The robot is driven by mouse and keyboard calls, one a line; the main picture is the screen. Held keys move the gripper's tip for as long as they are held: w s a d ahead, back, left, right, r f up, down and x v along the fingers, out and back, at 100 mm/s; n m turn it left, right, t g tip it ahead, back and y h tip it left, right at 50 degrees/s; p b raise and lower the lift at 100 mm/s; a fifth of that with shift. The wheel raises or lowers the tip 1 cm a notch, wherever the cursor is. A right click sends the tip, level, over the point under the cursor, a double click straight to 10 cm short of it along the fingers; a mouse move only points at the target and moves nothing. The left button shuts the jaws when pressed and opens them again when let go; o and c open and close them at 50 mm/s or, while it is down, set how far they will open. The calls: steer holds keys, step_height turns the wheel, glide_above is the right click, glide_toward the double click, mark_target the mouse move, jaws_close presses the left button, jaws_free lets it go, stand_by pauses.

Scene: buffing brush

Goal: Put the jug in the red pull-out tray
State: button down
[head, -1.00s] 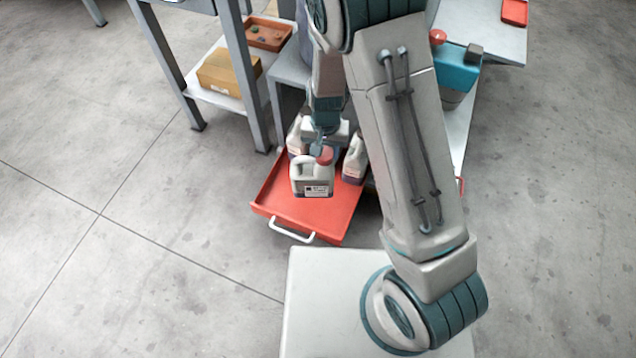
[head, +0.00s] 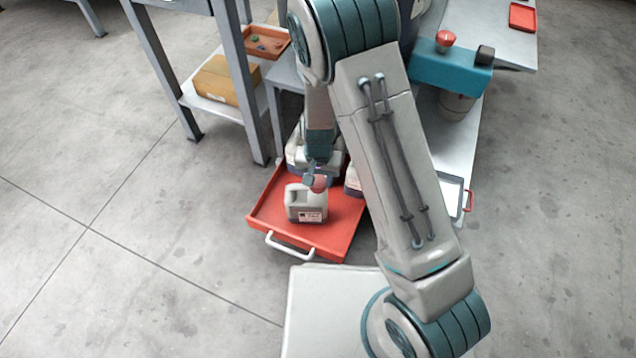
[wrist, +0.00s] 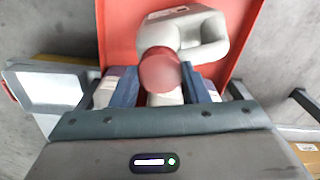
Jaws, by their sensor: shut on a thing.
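The jug's body and handle (wrist: 205,32) lie beyond the fingers there. I cannot tell whether its base touches the tray floor. The tray is pulled out, with a white handle (head: 290,246) at its front.
Other similar jugs (head: 297,158) stand behind the held jug, partly hidden by my arm. Another (head: 352,183) is to its right. A white tray with a red handle (head: 467,200) is farther right. A shelf with a cardboard box (head: 222,82) stands at left. The tray's front is clear.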

steer(key=shift+f, duration=0.65)
steer(key=shift+f, duration=0.15)
steer(key=c, duration=0.8)
jaws_free()
step_height(320, 180, up, 12)
steer(key=p, duration=0.5)
steer(key=s+d+r+y, duration=0.1)
steer(key=s+d+r, duration=0.1)
steer(key=d+r, duration=0.4)
steer(key=s+d+r, duration=0.3)
steer(key=d+r, duration=0.1)
steer(key=r, duration=0.4)
steer(key=shift+n+t+h, duration=0.5)
steer(key=shift+n+t, duration=0.1)
steer(key=shift+n, duration=0.1)
steer(key=s+d+r, duration=0.2)
steer(key=s, duration=0.1)
steer(key=s+d+r, duration=0.5)
steer(key=shift+s+d+r+p, duration=0.15)
steer(key=shift+s+d+p, duration=0.15)
steer(key=shift+s+d, duration=0.1)
